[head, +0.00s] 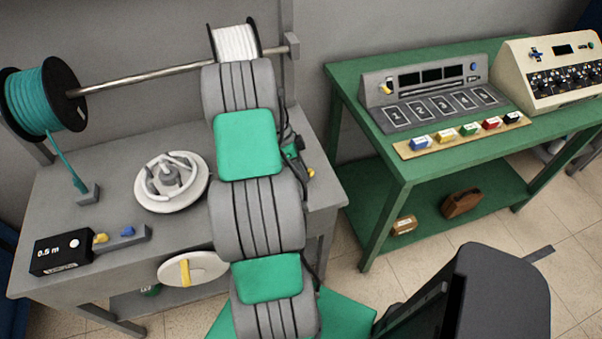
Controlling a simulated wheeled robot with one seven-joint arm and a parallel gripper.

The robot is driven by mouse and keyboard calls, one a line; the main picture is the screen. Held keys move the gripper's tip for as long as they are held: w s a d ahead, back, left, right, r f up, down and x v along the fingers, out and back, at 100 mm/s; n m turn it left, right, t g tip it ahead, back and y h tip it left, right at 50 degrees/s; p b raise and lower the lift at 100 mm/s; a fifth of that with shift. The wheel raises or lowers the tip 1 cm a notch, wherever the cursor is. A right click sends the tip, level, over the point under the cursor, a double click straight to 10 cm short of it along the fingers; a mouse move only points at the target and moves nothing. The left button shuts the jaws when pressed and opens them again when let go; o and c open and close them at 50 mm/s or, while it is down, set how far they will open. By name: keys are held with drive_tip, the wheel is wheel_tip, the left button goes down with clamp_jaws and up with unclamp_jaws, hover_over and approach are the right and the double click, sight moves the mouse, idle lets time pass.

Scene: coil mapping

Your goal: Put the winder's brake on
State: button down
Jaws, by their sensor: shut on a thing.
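The winder stands on a grey bench (60,205). A teal wire spool (38,100) and a white spool (236,42) sit on its steel shaft (150,76). A white coil former (172,182) lies on the bench top, and a white disc with a yellow handle (184,272) is on the front. My gripper (295,152) shows only as small dark and green parts right of my arm, which hides most of it. It is shut on a small yellow-ended part (310,172) at the bench's right side. I cannot tell for sure that this is the brake.
A black box marked 0.5 m (62,254) stands front left, with yellow and blue pieces beside it. A green table (375,80) at right bears a numbered panel (440,95), several coloured blocks and a cream instrument (550,75). A dark chair-like shape (500,295) is front right.

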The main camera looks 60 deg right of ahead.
drive_tip(key=m+b, duration=0.1)
drive_tip(key=a+m+y+b, duration=0.1)
drive_tip(key=b, duration=0.1)
drive_tip(key=s+m+b, duration=0.1)
drive_tip(key=b, duration=0.1)
drive_tip(key=shift+a+f+m+y, duration=0.25)
drive_tip(key=shift+f+m+y, duration=0.05)
drive_tip(key=shift+f+m, duration=0.1)
drive_tip(key=a+m+b, duration=0.1)
drive_tip(key=b, duration=0.1)
drive_tip(key=a+m+y+b, duration=0.1)
drive_tip(key=m+b, duration=0.1)
drive_tip(key=b, duration=0.1)
drive_tip(key=shift+s+m+t, duration=0.15)
drive_tip(key=shift+m+t, duration=0.15)
drive_tip(key=a+m+y+b, duration=0.1)
drive_tip(key=b, duration=0.1)
drive_tip(key=a+m+t+b, duration=0.1)
drive_tip(key=m+b, duration=0.1)
drive_tip(key=b, duration=0.1)
drive_tip(key=shift+r+y, duration=0.1)
drive_tip(key=shift+y, duration=0.3)
drive_tip(key=shift+w+a+r+m+t+y+b, duration=0.15)
drive_tip(key=shift+w+a+m+t+b, duration=0.15)
drive_tip(key=shift+m+b, duration=0.45)
drive_tip(key=shift+w+a+r+m+t+y+b, duration=0.1)
drive_tip(key=shift+w+a+m+t+y+b, duration=0.1)
drive_tip(key=shift+a+m+b, duration=0.5)
drive_tip(key=shift+d+m, duration=0.2)
drive_tip(key=shift+m, duration=0.05)
